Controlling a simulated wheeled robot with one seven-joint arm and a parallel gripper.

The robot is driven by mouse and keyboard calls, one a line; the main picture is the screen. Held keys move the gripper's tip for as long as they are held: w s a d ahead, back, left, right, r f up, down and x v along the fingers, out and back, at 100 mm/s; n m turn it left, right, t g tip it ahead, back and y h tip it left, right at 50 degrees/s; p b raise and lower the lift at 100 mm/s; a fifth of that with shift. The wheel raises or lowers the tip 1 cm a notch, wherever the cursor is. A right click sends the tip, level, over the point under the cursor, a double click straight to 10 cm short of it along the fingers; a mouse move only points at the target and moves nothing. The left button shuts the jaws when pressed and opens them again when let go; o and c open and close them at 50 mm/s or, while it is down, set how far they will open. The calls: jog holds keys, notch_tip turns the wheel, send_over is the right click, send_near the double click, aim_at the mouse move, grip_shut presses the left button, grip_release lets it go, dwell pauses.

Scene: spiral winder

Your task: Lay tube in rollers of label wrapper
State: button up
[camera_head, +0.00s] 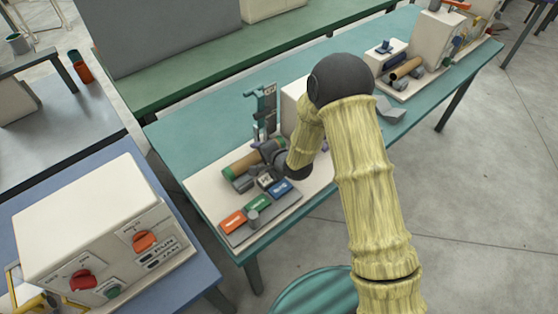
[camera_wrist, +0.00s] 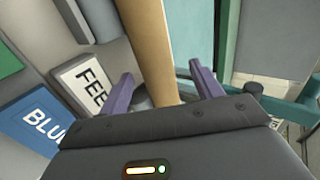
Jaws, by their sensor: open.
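A brown tube (camera_head: 243,164) with a green band lies along the grey rollers (camera_head: 243,184) of the label wrapper, whose pale base (camera_head: 207,191) sits on the teal bench. In the wrist view the tan tube (camera_wrist: 148,40) runs from the top edge down between the two purple fingers. My gripper (camera_wrist: 162,82) is open, one finger on each side of the tube, with gaps visible. In the head view my gripper (camera_head: 272,152) is at the tube's right end and hides that end. Whether the tube is fully seated on the rollers cannot be told.
Orange, green and blue label blocks (camera_head: 256,203) lie in front of the rollers. A teal stand (camera_head: 265,108) rises behind. A white control box (camera_head: 95,220) stands at the left. Another machine with a brown tube (camera_head: 406,68) is farther right on the bench.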

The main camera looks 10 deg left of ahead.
jog(key=b+v, duration=0.1)
jog(key=v, duration=1.4)
jog(key=shift+s+d+r, duration=0.15)
jog(key=shift+s+d, duration=0.1)
jog(key=shift+d, duration=0.05)
notch_tip(320, 180, up, 7)
jog(key=p, duration=0.6)
jog(key=shift+p, duration=0.4)
